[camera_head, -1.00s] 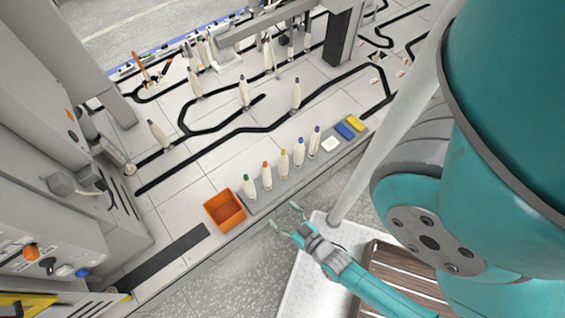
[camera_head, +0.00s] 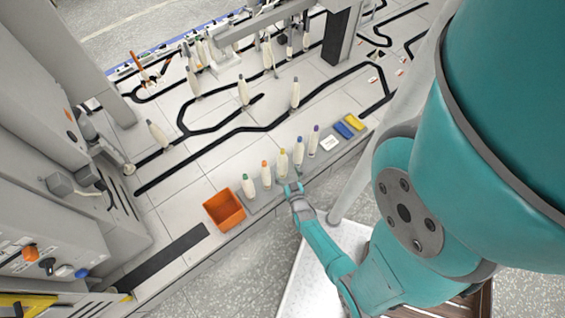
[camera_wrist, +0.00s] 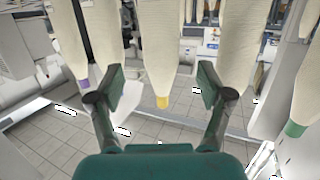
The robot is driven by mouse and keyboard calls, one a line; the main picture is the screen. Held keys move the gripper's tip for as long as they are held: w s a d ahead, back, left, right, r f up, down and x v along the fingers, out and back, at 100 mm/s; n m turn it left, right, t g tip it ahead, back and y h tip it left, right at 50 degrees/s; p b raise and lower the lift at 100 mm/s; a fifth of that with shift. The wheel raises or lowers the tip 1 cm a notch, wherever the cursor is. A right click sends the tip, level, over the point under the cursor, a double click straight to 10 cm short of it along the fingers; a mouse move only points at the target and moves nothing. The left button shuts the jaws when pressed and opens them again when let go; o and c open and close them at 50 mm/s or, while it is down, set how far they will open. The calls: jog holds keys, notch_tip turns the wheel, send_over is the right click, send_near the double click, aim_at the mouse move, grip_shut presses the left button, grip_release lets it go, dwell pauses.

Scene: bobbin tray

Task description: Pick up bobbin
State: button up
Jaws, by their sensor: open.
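Several cream bobbins with coloured tips stand upright in a row on a grey strip at the table's near edge. In the head view they are green-tipped (camera_head: 249,188), orange-tipped (camera_head: 266,177), yellow-tipped (camera_head: 283,165), blue-violet-tipped (camera_head: 299,153) and purple-tipped (camera_head: 314,143). My gripper (camera_head: 293,188) is just in front of the yellow-tipped bobbin. In the wrist view, which appears inverted, the open jaws (camera_wrist: 160,90) have the yellow-tipped bobbin (camera_wrist: 156,50) between them, apart from both fingers; I cannot tell the depth gap. A violet-tipped bobbin (camera_wrist: 70,45) and a green-tipped one (camera_wrist: 309,85) flank it.
An orange bin (camera_head: 224,210) sits left of the row. White, blue (camera_head: 345,130) and yellow blocks lie at its right end. More bobbins stand behind along black tracks (camera_head: 225,135). A grey machine (camera_head: 50,200) stands at left. The neighbouring bobbins stand close to my fingers.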

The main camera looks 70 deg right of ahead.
aim_at(284, 165)
jog(key=shift+x, duration=3.4)
jog(key=shift+f, duration=0.1)
jog(key=c, duration=1.3)
